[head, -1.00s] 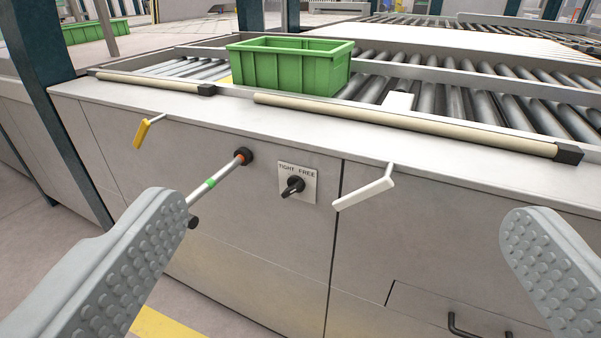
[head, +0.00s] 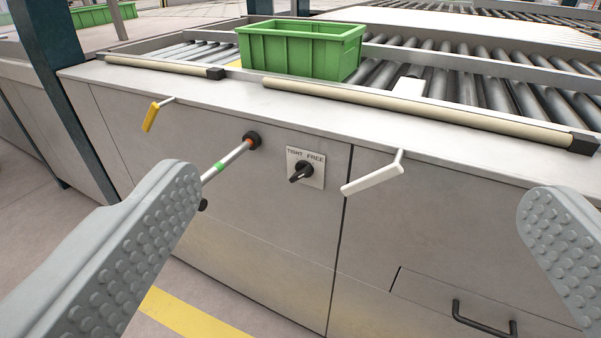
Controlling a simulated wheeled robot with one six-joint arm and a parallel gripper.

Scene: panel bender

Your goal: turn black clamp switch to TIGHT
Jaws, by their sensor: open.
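The black clamp switch (head: 301,172) is a rotary knob on a small pale plate (head: 318,181) on the grey cabinet front. The plate reads TIGHT on the left and FREE on the right. The knob's handle lies aslant, with one end toward the lower left; I cannot tell which label it is set to. My gripper (head: 360,225) is open and empty, its two grey studded fingers wide apart at the left and right of the picture. The switch lies beyond the fingers, between them in the picture and apart from both.
A rod with a green band (head: 222,166) sticks out left of the switch, partly behind my left finger. A yellow lever (head: 151,117) and a white lever (head: 372,180) flank it. A green crate (head: 300,52) stands above by the rollers. A black drawer handle (head: 484,320) is lower right.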

